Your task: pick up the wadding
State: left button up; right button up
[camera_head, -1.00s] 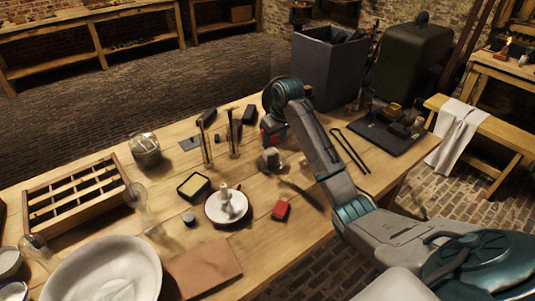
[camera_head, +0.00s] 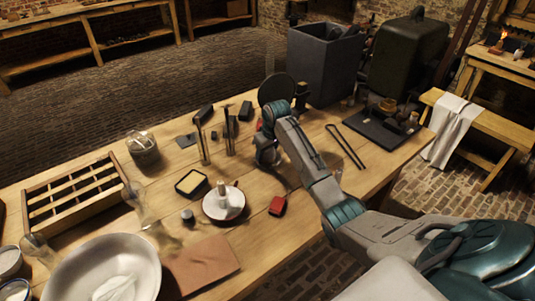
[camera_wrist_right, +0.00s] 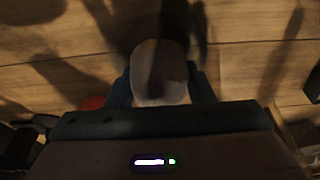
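A pale rounded lump, which looks like the wadding (camera_wrist_right: 160,72), shows in the right wrist view between the two blue fingers of my right gripper (camera_wrist_right: 160,92). The fingers flank it closely on both sides; whether they press on it I cannot tell. A dark shadow falls across its middle. In the head view my right gripper (camera_head: 267,157) is low over the table, right of the saucer, and hides the lump. My left gripper is not in view.
On the wooden table (camera_head: 310,226), a red block (camera_head: 277,205) and a saucer (camera_head: 207,212) with a pale object lie near the gripper. A yellow-filled tin (camera_head: 191,184), upright posts and black blocks stand to the left and behind. Black tongs (camera_head: 347,146) lie to the right.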

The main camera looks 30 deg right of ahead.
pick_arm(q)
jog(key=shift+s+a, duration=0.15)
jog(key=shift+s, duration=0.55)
pick_arm(e)
jog(key=c, duration=0.5)
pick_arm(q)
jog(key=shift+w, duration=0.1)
pick_arm(e)
jog(key=shift+c, duration=0.2)
jog(key=shift+r, duration=0.5)
notch_tip(320, 180, up, 2)
jog(key=shift+d+r+b, duration=0.1)
jog(key=shift+r+b, duration=0.15)
jog(key=shift+b, duration=0.25)
jog(key=s+a, duration=0.1)
jog(key=s, duration=0.4)
jog(key=s+a+r+b, duration=0.1)
jog(key=s, duration=0.4)
jog(key=s+a, duration=0.1)
jog(key=s, duration=0.4)
jog(key=shift+a+r, duration=0.2)
jog(key=shift+s+a, duration=0.1)
jog(key=shift+s, duration=0.25)
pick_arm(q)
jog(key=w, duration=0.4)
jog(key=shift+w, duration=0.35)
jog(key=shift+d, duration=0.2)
pick_arm(e)
jog(key=shift+o, duration=0.8)
